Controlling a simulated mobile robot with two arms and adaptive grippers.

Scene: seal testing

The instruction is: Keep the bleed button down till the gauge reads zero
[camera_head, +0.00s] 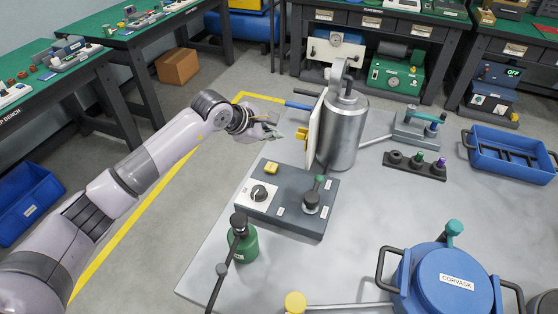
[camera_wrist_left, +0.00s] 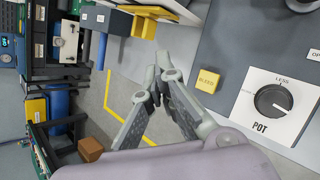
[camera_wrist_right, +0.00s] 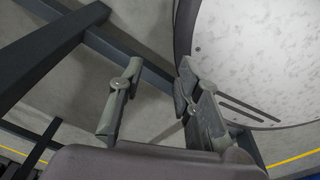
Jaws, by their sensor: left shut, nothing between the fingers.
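The yellow bleed button (camera_head: 271,168) is on the dark control box (camera_head: 292,222) at the table's left part; its label reads BLEED in the left wrist view (camera_wrist_left: 207,80). My left gripper (camera_head: 279,133) is beyond the button, near the box's far left corner, apart from it. It is shut and empty; its fingertips (camera_wrist_left: 155,82) show left of the button in the left wrist view. No gauge reading can be made out; a pale panel (camera_head: 316,128) on the metal cylinder (camera_head: 344,130) stands edge-on. My right gripper (camera_wrist_right: 158,75) is open and empty, away from the button.
A green bottle (camera_head: 243,245) stands in front. A blue CORVASK pot (camera_head: 445,280) and a blue tray (camera_head: 512,152) are to the right.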

